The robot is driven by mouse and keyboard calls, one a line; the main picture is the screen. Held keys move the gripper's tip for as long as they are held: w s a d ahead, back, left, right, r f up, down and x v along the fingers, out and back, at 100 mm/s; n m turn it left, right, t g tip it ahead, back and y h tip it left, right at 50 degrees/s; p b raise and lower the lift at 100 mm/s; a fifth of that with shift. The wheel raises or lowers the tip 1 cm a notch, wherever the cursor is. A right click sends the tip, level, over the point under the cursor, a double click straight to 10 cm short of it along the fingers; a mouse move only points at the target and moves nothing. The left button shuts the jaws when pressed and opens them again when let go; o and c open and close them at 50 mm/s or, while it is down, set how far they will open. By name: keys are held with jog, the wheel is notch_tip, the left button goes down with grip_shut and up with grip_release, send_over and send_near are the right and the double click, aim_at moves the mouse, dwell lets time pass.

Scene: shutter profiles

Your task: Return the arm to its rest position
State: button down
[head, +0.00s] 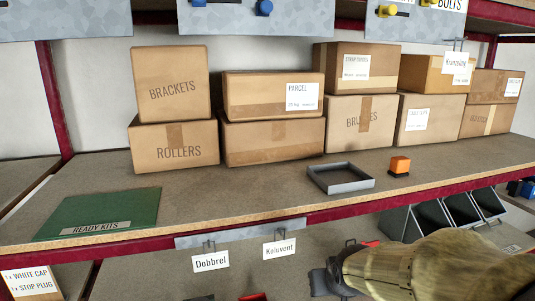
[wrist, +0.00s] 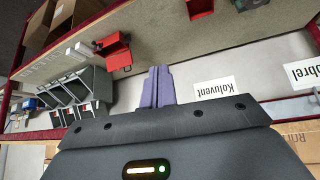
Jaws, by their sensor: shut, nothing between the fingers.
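My gripper (head: 322,283) shows in the head view at the lower middle, below the shelf's front edge and under the Koluvent tag (head: 279,249). My arm reaches in from the lower right behind it. In the wrist view the two purple-grey fingers of my gripper (wrist: 158,88) lie together, shut, with nothing between them. The Koluvent tag (wrist: 214,88) hangs upside down just right of the fingers in that view, apart from them.
The shelf holds labelled cartons (head: 270,95), a green Ready Kits mat (head: 110,212), a grey frame tray (head: 340,178) and an orange block (head: 400,165). Below are grey open bins (head: 440,217) and a red item (wrist: 112,50) near the fingers. The Dobbrel tag (head: 211,261) hangs left.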

jog(key=s+d+f+g, duration=0.1)
jog(key=s+f+g, duration=0.3)
jog(key=s+f, duration=0.5)
jog(key=shift+s+d+f+m+g, duration=0.3)
jog(key=shift+s+f+m, duration=0.1)
jog(key=shift+s, duration=0.45)
